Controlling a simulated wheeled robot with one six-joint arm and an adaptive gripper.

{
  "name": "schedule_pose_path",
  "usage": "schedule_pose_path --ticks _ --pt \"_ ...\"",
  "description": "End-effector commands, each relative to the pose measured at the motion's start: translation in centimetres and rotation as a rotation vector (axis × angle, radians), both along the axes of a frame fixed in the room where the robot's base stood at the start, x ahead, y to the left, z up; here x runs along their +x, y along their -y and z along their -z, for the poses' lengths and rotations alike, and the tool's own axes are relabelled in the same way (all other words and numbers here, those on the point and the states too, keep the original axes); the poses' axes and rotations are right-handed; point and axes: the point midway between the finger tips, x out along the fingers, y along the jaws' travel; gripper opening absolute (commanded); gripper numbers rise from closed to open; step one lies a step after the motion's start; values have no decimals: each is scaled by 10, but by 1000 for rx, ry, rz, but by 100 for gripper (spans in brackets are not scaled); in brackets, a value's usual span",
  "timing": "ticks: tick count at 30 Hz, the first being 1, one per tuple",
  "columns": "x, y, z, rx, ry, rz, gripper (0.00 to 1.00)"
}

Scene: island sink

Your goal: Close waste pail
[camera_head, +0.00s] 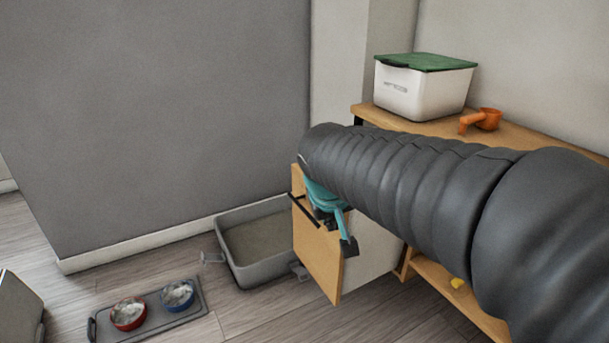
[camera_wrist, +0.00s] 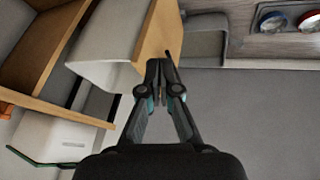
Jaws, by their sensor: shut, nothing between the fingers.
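The waste pail (camera_head: 372,257) is a white bin behind a wooden front panel (camera_head: 316,252) with a dark bar handle (camera_head: 303,212). It stands pulled out from the wooden cabinet. In the wrist view the white pail (camera_wrist: 108,38) and its wooden front (camera_wrist: 163,30) also show sticking out of the cabinet. My gripper (camera_head: 347,246), dark with teal parts, is shut and empty. In the wrist view my gripper (camera_wrist: 162,68) has its tips close to the front panel's edge; I cannot tell whether they touch. My arm hides part of the pail and cabinet.
A white box with a green lid (camera_head: 424,88) and an orange scoop (camera_head: 482,121) sit on the cabinet top (camera_head: 372,113). A grey litter tray (camera_head: 240,271) lies left of the pail. A feeding mat (camera_head: 152,326) with red and blue bowls lies on the floor. A grey wall stands behind.

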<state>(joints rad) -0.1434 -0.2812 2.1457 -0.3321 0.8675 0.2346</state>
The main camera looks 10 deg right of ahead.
Motion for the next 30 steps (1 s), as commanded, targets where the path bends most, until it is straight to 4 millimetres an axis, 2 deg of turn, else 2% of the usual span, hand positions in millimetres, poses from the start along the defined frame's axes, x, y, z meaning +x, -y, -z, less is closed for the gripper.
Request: schedule_pose_path --ticks 1,6,12,15,20,26,30 --pt "22 -6 -7 -24 -6 -9 0" --pt "89 -25 -14 -105 6 -35 0" --pt "151 -52 -10 -177 28 -65 0" --pt "170 -61 -7 -199 37 -74 0" --pt "184 -68 -2 -215 46 -82 0" --pt "194 -61 13 -218 45 -81 0" --pt "206 -53 33 -218 43 -81 0"
